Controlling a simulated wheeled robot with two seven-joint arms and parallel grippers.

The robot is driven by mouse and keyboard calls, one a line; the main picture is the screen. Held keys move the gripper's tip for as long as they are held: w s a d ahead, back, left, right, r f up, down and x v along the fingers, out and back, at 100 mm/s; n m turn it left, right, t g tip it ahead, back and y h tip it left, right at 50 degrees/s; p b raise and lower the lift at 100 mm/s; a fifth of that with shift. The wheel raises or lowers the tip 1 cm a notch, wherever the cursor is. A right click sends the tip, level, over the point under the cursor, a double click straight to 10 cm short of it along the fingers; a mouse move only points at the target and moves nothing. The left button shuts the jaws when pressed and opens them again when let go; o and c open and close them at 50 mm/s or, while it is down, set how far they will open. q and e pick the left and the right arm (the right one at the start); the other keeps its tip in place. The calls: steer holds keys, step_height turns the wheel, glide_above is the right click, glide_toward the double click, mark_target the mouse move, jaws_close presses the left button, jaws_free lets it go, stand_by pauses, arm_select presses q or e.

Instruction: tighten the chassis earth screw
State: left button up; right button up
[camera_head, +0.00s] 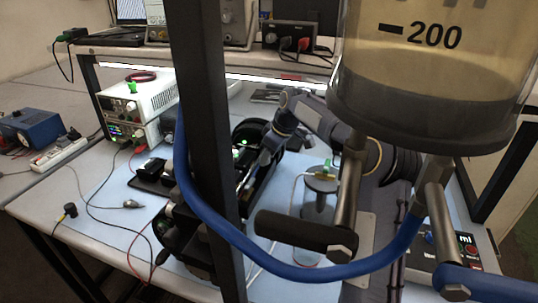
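My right arm comes in from the right behind the large cylinder, and its gripper (262,160) points down and left into a black open housing (248,128). A thin pale part shows near the fingertips, but I cannot tell what it is or whether the fingers hold it. A small green light shows inside the housing. I cannot make out the chassis earth screw. The black post (207,120) hides part of the housing. I cannot pick out my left gripper.
A large cylinder (430,85) marked 200, with metal fittings and a blue hose (290,262), blocks the right foreground. White bench instruments (140,100) stand at the back left. Loose leads and a power strip (62,153) lie left. The blue mat (95,185) has bare patches.

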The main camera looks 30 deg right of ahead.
steer(key=c, duration=0.7)
steer(key=shift+a+m, duration=0.1)
steer(key=shift+m, duration=0.6)
steer(key=o, duration=1)
steer(key=v, duration=0.8)
steer(key=shift+b, duration=0.3)
steer(key=shift+s+a+f, duration=0.1)
steer(key=shift+a, duration=0.05)
